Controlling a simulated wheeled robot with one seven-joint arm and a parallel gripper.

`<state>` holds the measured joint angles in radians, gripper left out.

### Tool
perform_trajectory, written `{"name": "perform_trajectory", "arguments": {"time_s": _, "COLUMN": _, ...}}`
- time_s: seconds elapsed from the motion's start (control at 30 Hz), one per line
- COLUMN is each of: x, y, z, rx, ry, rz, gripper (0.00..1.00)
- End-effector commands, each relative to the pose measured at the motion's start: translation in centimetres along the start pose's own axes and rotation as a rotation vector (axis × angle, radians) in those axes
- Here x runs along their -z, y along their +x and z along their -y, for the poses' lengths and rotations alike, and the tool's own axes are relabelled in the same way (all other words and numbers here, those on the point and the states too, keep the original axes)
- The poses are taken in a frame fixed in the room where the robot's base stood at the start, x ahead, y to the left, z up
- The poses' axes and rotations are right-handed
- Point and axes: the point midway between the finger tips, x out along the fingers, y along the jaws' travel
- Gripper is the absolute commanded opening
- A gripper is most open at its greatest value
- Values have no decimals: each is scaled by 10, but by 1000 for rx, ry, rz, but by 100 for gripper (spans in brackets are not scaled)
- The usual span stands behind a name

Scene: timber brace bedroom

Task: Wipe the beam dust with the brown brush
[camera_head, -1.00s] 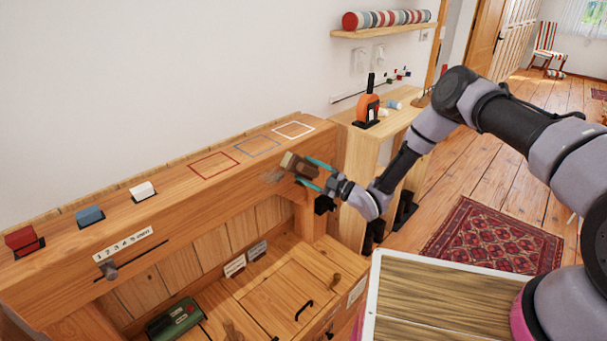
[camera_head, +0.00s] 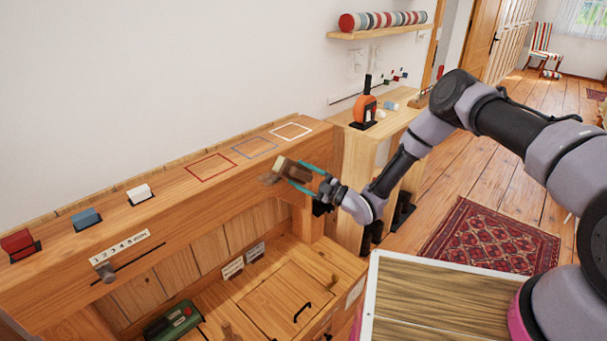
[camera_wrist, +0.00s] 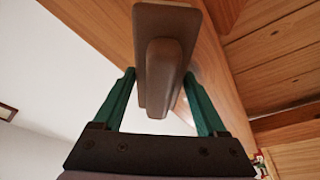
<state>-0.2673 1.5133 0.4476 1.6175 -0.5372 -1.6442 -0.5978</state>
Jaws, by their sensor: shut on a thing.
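The brown brush (camera_head: 294,170) is held between the teal fingers of my gripper (camera_head: 304,178), at the front face of the timber beam (camera_head: 190,202) near its right end. In the wrist view the brush (camera_wrist: 163,62) hangs between the two fingers (camera_wrist: 160,88), its block and handle filling the gap, with the beam (camera_wrist: 215,75) just behind it. A small greyish-brown dust patch (camera_head: 267,179) shows on the beam face just left of the brush. Whether the bristles touch the wood is hidden.
Red (camera_head: 18,243), blue (camera_head: 87,219) and white (camera_head: 140,193) blocks sit on the beam top, left of three coloured outlines. A slider (camera_head: 106,271) is on the beam front. A green case (camera_head: 173,321) lies below. A side cabinet (camera_head: 365,165) stands right of the beam.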

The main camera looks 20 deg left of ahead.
Motion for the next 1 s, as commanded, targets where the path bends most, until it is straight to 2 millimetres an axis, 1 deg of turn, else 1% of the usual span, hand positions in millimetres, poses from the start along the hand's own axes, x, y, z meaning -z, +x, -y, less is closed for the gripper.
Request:
{"name": "perform_trajectory", "arguments": {"time_s": 0.3, "x": 19, "y": 8, "z": 17, "rx": -1, "ry": 2, "rz": -1, "gripper": 30}}
{"name": "perform_trajectory", "arguments": {"time_s": 0.57, "x": 26, "y": 12, "z": 24, "rx": 0, "ry": 2, "rz": -2, "gripper": 30}}
{"name": "perform_trajectory", "arguments": {"time_s": 0.9, "x": 47, "y": 16, "z": 42, "rx": -1, "ry": 2, "rz": -3, "gripper": 30}}
{"name": "perform_trajectory", "arguments": {"time_s": 1.0, "x": 49, "y": 17, "z": 44, "rx": -1, "ry": 2, "rz": -2, "gripper": 30}}
